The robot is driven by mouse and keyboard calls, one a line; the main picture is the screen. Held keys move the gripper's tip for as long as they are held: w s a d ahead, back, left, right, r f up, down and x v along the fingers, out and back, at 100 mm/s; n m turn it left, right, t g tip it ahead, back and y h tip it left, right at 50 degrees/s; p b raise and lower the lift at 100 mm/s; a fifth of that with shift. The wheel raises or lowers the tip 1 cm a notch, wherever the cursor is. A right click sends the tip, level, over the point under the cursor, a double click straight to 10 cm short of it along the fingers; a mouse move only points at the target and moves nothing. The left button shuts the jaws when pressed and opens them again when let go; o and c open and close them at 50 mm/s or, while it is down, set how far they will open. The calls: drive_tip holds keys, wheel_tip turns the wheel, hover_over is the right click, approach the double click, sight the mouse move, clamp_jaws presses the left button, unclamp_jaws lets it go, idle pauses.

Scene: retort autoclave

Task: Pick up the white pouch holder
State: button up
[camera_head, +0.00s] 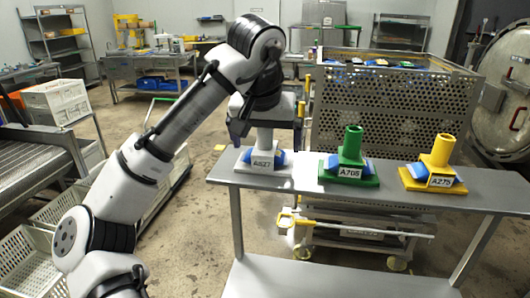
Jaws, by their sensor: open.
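The white pouch holder (265,143) stands upright at the left end of the grey table (324,188). It has a post, a white base, a blue pouch and a label that is hard to read. My gripper (267,131) is open and points down over the top of its post. The fingers appear to be on either side of the post; whether they touch it I cannot tell. The top of the post is hidden by the gripper.
A green holder (351,147) labelled A705 and a yellow holder (441,152) labelled A275 stand further right on the table. Behind it is a perforated metal cage cart (393,112). White crates (56,101) and a conveyor are at left.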

drive_tip(key=shift+f, duration=0.15)
drive_tip(key=c, duration=1)
wheel_tip(320, 180, up, 20)
drive_tip(key=p, duration=0.1)
drive_tip(key=shift+p, duration=0.3)
drive_tip(key=shift+a, duration=0.1)
